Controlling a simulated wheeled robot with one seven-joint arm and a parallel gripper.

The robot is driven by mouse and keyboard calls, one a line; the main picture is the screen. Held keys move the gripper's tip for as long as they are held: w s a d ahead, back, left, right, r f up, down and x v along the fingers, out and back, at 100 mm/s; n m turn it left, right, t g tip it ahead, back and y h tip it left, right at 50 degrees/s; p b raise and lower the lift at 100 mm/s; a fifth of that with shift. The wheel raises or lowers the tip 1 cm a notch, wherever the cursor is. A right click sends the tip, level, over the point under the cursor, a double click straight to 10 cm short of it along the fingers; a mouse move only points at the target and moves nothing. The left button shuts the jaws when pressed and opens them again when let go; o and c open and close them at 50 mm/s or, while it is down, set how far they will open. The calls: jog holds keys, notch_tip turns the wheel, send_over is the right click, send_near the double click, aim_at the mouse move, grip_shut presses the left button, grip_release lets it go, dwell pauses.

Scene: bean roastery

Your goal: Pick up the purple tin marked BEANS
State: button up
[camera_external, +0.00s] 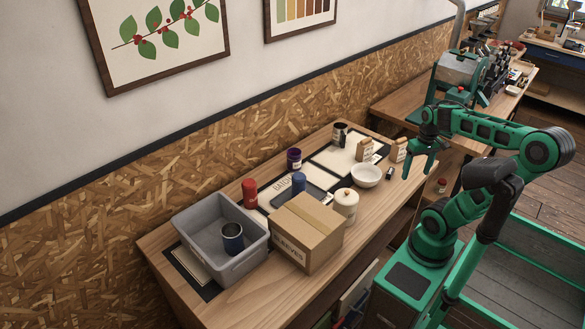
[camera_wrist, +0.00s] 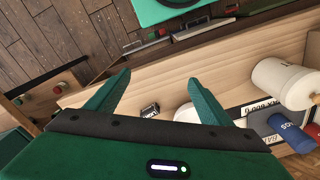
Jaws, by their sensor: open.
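The purple tin (camera_external: 294,159) stands upright on the wooden table near the back wall, on the far side of the blue tin and the bowl. Its label is too small to read. I cannot make it out in the wrist view. My gripper (camera_external: 418,168) hangs above the right end of the table, to the right of the purple tin and well apart from it. In the wrist view my gripper (camera_wrist: 158,92) has its two green fingers spread wide with nothing between them.
A grey bin (camera_external: 262,246) holding a dark blue tin, a cardboard box (camera_external: 309,243), a red tin (camera_external: 249,193), a blue tin (camera_external: 299,182), a cream canister (camera_external: 346,205) and a white bowl (camera_external: 366,177) stand on the table.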

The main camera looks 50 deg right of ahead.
jog(key=w+f+n+t, duration=0.1)
jog(key=w+n+t, duration=0.15)
jog(key=w, duration=0.75)
jog(key=n+t+y, duration=0.8)
jog(key=n+t, duration=0.1)
jog(key=n, duration=0.1)
send_near(294, 160)
jog(key=w+d+r, duration=0.1)
jog(key=w+r, duration=0.3)
jog(key=r, duration=0.1)
jog(key=shift+t, duration=0.25)
jog(key=w+a+f, duration=0.2)
jog(key=w+f, duration=0.1)
jog(key=w+a+f, duration=0.2)
jog(key=w, duration=0.1)
jog(key=w+a+f, duration=0.2)
jog(key=w+f, duration=0.1)
jog(key=shift+w+f, duration=0.15)
jog(key=shift+f, duration=0.15)
jog(key=c, duration=1.2)
